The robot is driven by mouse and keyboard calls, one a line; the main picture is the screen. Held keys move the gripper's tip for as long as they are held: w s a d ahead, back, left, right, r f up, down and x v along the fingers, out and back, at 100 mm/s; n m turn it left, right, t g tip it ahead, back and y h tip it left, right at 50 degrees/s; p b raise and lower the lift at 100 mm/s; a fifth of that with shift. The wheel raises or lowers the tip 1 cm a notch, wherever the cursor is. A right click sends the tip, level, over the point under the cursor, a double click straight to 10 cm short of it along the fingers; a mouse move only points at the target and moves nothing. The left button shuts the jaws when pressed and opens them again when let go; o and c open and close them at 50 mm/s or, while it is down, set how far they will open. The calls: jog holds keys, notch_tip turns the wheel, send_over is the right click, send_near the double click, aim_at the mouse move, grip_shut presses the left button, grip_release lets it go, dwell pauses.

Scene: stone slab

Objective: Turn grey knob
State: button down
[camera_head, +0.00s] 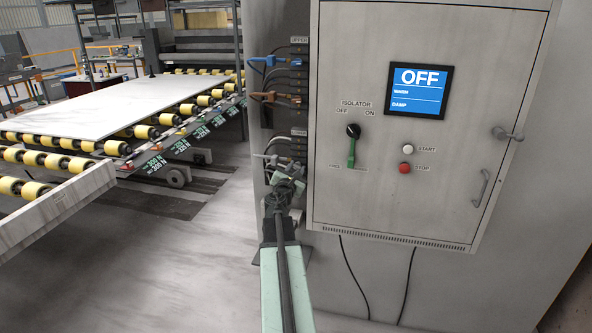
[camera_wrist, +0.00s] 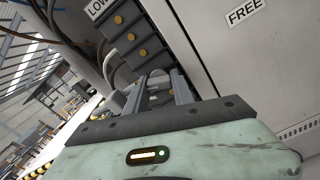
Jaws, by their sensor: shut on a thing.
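The grey knob (camera_head: 265,157) is at the lower group of the valve bank, on the cabinet's left side. It also shows in the wrist view between my fingers (camera_wrist: 157,84). My gripper (camera_head: 282,168) reaches up to it from below and is shut on it. My fingers and wrist hide part of the knob, so its exact angle is hard to tell.
A roller conveyor bears a slab (camera_head: 100,108) at left.

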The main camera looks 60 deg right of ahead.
dwell(0.4)
jog(key=c, duration=1.4)
grip_release()
jog(key=shift+o, duration=0.2)
jog(key=v, duration=0.7)
jog(key=shift+a, duration=0.35)
jog(key=shift+s, duration=0.1)
